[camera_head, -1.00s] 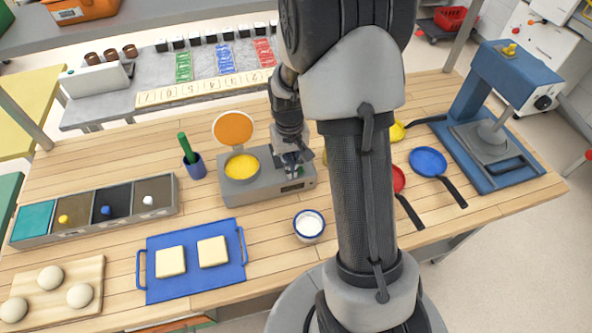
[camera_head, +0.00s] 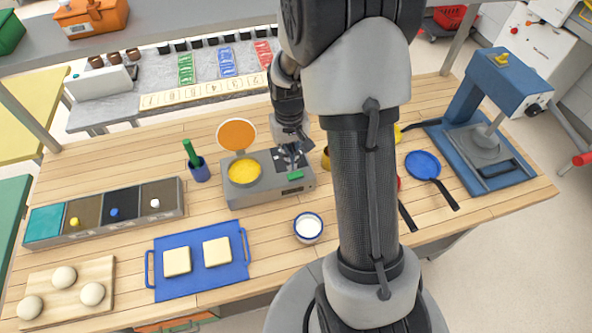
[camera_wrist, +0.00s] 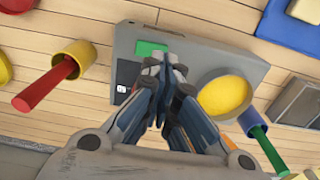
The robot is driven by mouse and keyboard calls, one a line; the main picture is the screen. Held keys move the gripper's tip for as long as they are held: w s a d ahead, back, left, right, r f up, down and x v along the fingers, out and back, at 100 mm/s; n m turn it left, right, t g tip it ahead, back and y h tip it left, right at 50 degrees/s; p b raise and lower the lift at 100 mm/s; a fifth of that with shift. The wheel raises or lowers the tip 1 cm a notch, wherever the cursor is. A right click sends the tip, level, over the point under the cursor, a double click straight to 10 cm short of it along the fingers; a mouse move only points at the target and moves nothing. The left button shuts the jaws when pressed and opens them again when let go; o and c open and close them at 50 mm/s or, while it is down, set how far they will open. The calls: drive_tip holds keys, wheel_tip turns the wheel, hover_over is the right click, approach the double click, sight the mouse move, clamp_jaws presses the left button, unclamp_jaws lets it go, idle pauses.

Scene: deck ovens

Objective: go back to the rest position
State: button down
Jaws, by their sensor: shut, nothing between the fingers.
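My gripper (camera_head: 291,160) is shut and empty. It points down over the right part of a grey machine (camera_head: 267,192) with a yellow-filled round pan (camera_head: 244,171) and an open orange lid (camera_head: 237,134). In the wrist view my gripper (camera_wrist: 163,70) shows with its fingers together, above the grey machine (camera_wrist: 200,58) near a green patch (camera_wrist: 150,49) on it. I cannot tell whether the fingertips touch the machine. My arm hides part of the table behind it.
A blue tray (camera_head: 200,286) with two pale slabs, a white bowl (camera_head: 308,227) and a compartment box (camera_head: 105,215) stand in front and left. A blue pan (camera_head: 423,165) and a blue press (camera_head: 485,140) are at the right. A cup with a green handle (camera_head: 198,168) stands left.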

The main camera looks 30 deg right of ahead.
drive_tip(key=shift+r, duration=0.45)
drive_tip(key=s+a+r+n+t+b, duration=0.1)
drive_tip(key=s+a+r, duration=0.2)
drive_tip(key=r, duration=0.3)
drive_tip(key=s+a+r+t+b, duration=0.1)
drive_tip(key=s+a+r, duration=0.25)
drive_tip(key=r, duration=0.25)
drive_tip(key=s+a+r+n+t+b, duration=0.1)
drive_tip(key=s+a+r, duration=0.1)
drive_tip(key=s, duration=0.4)
drive_tip(key=s+a+r+n+t+b, duration=0.1)
drive_tip(key=s+a+r+b, duration=0.1)
drive_tip(key=s+a, duration=0.2)
drive_tip(key=s, duration=0.3)
drive_tip(key=shift+r+t, duration=0.25)
drive_tip(key=shift+t, duration=0.05)
drive_tip(key=shift+d, duration=0.15)
